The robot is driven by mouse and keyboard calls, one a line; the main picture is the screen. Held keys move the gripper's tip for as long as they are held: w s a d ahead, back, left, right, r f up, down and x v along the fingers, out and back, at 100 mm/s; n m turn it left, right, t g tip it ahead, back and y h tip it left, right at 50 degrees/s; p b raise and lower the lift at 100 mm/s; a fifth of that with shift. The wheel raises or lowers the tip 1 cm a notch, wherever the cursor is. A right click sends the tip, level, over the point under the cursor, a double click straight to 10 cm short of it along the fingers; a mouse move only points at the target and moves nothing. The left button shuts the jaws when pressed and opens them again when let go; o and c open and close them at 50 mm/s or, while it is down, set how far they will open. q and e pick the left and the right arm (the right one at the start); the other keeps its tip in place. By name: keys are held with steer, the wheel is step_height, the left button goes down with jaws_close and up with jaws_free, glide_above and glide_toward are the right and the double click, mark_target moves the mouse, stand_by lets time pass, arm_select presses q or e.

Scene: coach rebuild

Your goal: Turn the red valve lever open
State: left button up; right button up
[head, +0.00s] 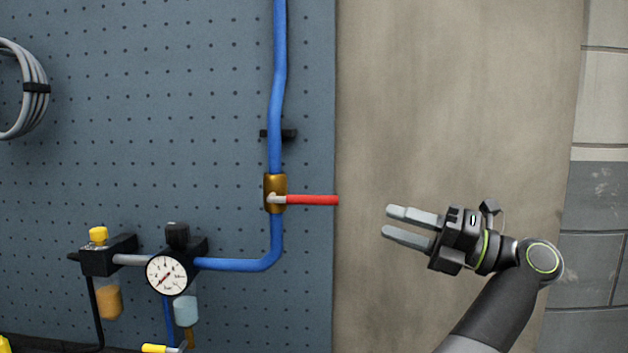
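The red valve lever (312,200) sticks out level to the right from a brass valve body (275,181) on the vertical blue pipe (278,90). The lever's tip reaches the right edge of the pegboard. The fingers are apart from the lever.
A pressure gauge (167,274) and a black fitting with a yellow knob (98,236) sit at the lower left. A grey cable coil (38,75) hangs at the upper left of the pegboard (170,120). The plain beige panel (450,90) behind my gripper is bare.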

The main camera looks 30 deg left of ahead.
mark_target(314, 198)
arm_select(q)
steer(key=p+x, duration=0.5)
steer(key=x, duration=0.9)
steer(key=shift+s+r+p, duration=0.1)
steer(key=shift+r+p, duration=0.1)
steer(key=shift+p, duration=0.2)
steer(key=shift+a, duration=0.55)
steer(key=shift+c, duration=0.5)
jaws_close()
